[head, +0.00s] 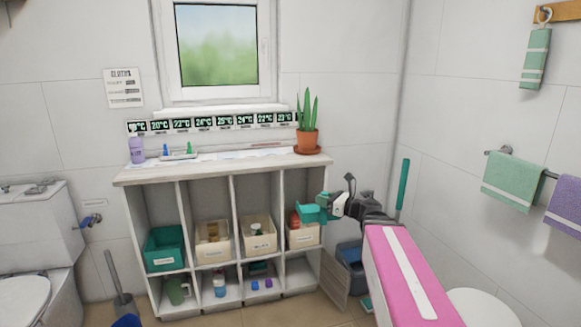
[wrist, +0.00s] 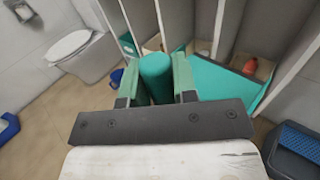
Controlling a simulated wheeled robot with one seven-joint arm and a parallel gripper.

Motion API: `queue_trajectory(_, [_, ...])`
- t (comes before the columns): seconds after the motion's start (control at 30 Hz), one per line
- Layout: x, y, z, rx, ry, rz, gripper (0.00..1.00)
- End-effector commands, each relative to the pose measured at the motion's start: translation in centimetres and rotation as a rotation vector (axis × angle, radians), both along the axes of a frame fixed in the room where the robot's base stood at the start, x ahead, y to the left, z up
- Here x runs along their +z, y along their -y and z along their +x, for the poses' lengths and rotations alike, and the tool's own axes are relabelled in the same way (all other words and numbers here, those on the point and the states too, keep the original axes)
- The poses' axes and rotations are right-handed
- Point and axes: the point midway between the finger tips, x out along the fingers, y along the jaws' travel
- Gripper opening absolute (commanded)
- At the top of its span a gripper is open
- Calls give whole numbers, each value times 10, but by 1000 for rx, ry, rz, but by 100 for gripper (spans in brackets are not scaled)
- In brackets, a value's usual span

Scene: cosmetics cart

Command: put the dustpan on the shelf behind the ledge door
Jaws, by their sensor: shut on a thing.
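My gripper (head: 327,207) is in front of the upper right compartment of the shelf unit (head: 220,172). It is shut on the teal dustpan (head: 311,214). In the wrist view the dustpan's round handle (wrist: 155,77) is between the two fingers (wrist: 157,82), and its flat pan (wrist: 222,85) spreads to the right, close to the unit's dividers. A pale panel, seemingly the ledge door (head: 335,283), stands open at the unit's lower right. The lower right compartment (head: 299,272) beside it looks mostly empty. Part of the upper right compartment is hidden behind the dustpan.
The other compartments hold a teal bin (head: 164,250), cream bins (head: 213,243) and small bottles. A potted plant (head: 307,138) stands on the top. A blue-grey bin (head: 350,262) is on the floor right of the unit, near my arm. A toilet (head: 25,295) is at the left.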

Motion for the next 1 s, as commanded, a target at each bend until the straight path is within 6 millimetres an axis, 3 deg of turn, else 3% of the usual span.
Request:
queue_trajectory(0.2, [-43,47,-24,-18,-3,2,0])
queue_trajectory(0.4, [-66,70,-37,-24,-1,1,0])
queue_trajectory(1.0, [-66,71,-37,-24,1,1,0])
